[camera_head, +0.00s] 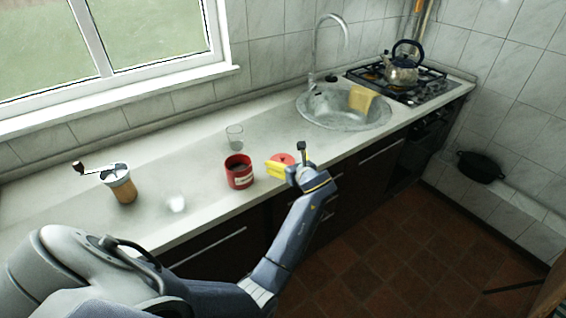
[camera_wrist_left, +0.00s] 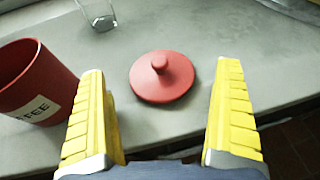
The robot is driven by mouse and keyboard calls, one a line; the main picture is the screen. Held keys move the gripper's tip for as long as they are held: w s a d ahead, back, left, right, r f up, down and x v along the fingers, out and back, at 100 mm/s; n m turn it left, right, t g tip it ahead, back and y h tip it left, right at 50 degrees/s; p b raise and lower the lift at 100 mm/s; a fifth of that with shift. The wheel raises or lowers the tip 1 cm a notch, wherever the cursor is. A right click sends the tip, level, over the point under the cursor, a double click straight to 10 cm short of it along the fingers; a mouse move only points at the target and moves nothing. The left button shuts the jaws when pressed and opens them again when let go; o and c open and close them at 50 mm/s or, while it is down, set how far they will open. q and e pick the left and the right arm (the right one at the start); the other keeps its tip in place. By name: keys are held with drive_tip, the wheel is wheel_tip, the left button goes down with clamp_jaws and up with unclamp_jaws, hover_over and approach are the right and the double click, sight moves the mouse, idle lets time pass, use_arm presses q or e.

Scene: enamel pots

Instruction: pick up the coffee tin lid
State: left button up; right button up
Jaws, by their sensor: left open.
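The coffee tin lid is a round red disc with a small knob on top. It lies flat on the counter in the left wrist view (camera_wrist_left: 162,80), and part of it shows past my gripper in the head view (camera_head: 284,158). The red coffee tin (camera_head: 239,172) stands open and upright to its left, and its label shows in the left wrist view (camera_wrist_left: 32,82). My left gripper (camera_head: 270,168) is open with yellow fingers. In the left wrist view, the lid appears between and beyond the two fingertips (camera_wrist_left: 160,78), touching neither. My right gripper is out of view.
A clear glass (camera_head: 235,137) stands behind the tin. A coffee grinder (camera_head: 121,185) stands to the left on the counter. The sink (camera_head: 340,112) with a yellow cloth (camera_head: 361,99) and a kettle (camera_head: 402,70) on the hob are to the right. The counter's front edge is close to the lid.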

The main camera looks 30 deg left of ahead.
sight(283, 159)
use_arm(q)
drive_tip(key=shift+x, duration=2.15)
drive_tip(key=c, duration=1.1)
